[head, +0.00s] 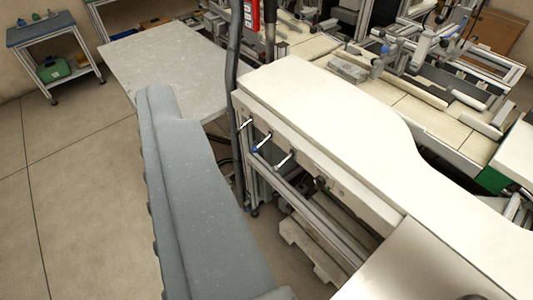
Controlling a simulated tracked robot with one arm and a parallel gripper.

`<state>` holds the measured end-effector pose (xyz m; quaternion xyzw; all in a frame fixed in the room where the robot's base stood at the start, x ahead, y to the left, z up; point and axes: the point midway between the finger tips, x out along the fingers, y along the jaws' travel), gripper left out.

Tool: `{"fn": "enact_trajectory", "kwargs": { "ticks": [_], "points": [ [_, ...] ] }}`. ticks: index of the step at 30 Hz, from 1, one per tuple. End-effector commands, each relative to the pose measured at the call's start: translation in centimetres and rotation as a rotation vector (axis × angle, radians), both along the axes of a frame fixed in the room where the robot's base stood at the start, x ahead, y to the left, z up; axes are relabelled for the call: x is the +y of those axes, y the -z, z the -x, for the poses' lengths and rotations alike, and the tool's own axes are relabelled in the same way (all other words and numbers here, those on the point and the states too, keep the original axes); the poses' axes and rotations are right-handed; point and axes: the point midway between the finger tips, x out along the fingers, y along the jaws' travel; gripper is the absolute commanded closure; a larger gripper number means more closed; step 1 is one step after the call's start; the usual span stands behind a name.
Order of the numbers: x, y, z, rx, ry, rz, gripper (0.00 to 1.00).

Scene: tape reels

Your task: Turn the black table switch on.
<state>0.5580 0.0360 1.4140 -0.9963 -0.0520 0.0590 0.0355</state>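A small dark knob (321,183) sits on the front panel of the white table (330,105), below the tabletop edge and right of the levers. It may be the black table switch, but it is too small to tell its position. My gripper does not show clearly in the head view, so its distance from the knob cannot be seen.
Several levers (284,160) stick out of the table's front panel. A long grey body (200,195) lies in front of the table. A grey tabletop (165,70) stands behind it. Open floor (75,190) lies at left.

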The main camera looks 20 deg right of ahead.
Motion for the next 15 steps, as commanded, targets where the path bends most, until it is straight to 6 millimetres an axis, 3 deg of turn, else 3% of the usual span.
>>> {"fn": "enact_trajectory", "kwargs": {
  "ticks": [3,8,15],
  "points": [
    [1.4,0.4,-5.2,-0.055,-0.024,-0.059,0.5],
    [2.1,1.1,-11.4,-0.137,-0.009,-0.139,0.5],
    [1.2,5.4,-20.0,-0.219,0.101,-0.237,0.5]
  ]
}}
